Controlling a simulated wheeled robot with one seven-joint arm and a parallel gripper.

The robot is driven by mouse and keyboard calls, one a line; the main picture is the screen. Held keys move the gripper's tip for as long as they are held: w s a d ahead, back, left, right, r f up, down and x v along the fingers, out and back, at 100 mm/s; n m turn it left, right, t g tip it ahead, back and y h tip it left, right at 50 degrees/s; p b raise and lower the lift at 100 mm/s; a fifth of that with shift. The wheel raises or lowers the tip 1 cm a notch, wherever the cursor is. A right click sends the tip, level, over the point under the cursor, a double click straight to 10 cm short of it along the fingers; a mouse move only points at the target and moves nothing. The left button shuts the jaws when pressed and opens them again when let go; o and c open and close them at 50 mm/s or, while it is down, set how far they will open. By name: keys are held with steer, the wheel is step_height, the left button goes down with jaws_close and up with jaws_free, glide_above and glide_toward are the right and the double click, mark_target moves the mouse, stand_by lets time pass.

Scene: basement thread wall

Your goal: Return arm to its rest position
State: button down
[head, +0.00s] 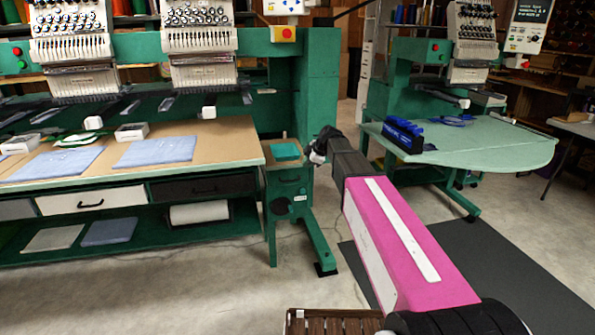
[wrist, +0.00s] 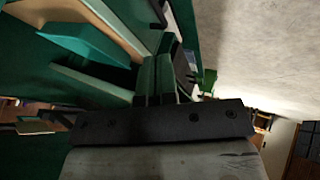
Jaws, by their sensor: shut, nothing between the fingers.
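My pink arm reaches forward from the lower right in the head view. Its dark end, with my gripper (head: 318,156) small and partly hidden, is just right of the small green stand (head: 290,178). In the wrist view the fingers of my gripper (wrist: 156,62) lie side by side, shut and empty. The teal square pad (head: 286,151) lies on top of the small stand, left of my gripper. A teal flat piece, which looks like that pad, shows at the upper left of the wrist view (wrist: 85,42). Whether my gripper touches the stand cannot be told.
A long worktable (head: 220,140) with blue folded cloths (head: 155,151) and green embroidery machines stands at the left. A pale green table (head: 480,145) with a blue rack (head: 403,136) stands at the right. Open concrete floor (head: 290,280) and a dark mat (head: 490,262) lie between.

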steer(key=s+d+f+m+g+h, duration=0.1)
steer(key=s+d+f+m+h, duration=0.1)
steer(key=s+d+f+m, duration=0.4)
steer(key=s+d+f+m+g+h, duration=0.1)
steer(key=s+d+f+m, duration=0.5)
steer(key=s, duration=0.8)
steer(key=s+d+f+m+g+h, duration=0.2)
steer(key=s+d+f+m+h, duration=0.1)
steer(key=s+d+f+m, duration=0.3)
steer(key=s+f+m, duration=0.2)
steer(key=s, duration=0.2)
steer(key=shift+d, duration=0.3)
steer(key=shift+s, duration=0.1)
